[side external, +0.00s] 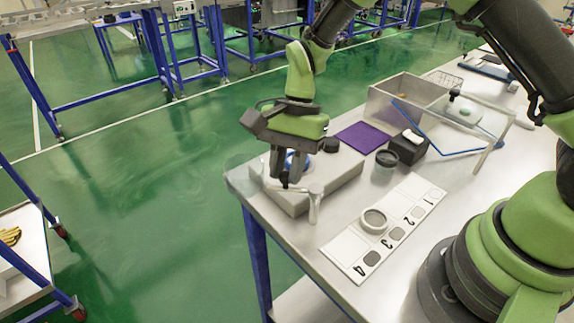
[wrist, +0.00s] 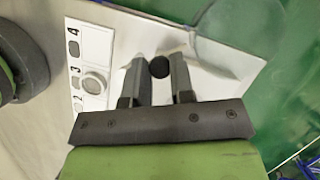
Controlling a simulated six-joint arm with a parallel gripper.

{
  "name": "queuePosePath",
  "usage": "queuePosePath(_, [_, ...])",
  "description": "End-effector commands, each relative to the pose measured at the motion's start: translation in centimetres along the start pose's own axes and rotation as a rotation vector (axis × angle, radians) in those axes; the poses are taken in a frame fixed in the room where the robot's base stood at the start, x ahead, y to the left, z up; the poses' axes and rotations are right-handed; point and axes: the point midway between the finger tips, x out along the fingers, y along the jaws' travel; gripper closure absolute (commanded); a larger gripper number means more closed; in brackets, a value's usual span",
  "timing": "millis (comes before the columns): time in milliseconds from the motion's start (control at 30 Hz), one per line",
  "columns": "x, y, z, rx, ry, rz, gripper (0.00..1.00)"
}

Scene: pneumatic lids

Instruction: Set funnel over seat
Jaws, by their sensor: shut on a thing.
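My gripper (side external: 287,181) points down over a pale grey box (side external: 340,184) at the table's near left corner. Its fingers are shut on a small dark round knob, which shows between the fingertips in the wrist view (wrist: 160,67). A pale upright post (side external: 315,204) stands just right of the fingers. A clear round piece (side external: 239,172), perhaps the funnel, hangs at the table corner left of the gripper; it also shows in the wrist view (wrist: 238,30). A blue round part (side external: 298,162) on the box, perhaps the seat, is partly hidden behind the fingers.
A white strip numbered 1 to 4 (side external: 352,240) lies in front, with a grey ring (side external: 374,220) on it. A dark-rimmed jar (side external: 385,164), a black block (side external: 409,147), a purple mat (side external: 362,136), a metal bin (side external: 384,103) and a blue-edged frame (side external: 433,142) stand to the right.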

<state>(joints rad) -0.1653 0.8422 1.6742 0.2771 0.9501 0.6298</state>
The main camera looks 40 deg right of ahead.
Motion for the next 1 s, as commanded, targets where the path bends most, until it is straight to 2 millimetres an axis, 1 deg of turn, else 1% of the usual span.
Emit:
queuePosePath(167, [-0.2, 0.0, -0.4, 0.069, 0.000, -0.028, 1.00])
queuePosePath(367, [-0.5, 0.0, -1.1, 0.206, 0.000, -0.085, 1.00])
queuePosePath(1000, [-1.6, 0.9, -3.5, 0.765, -0.001, -0.317, 1.00])
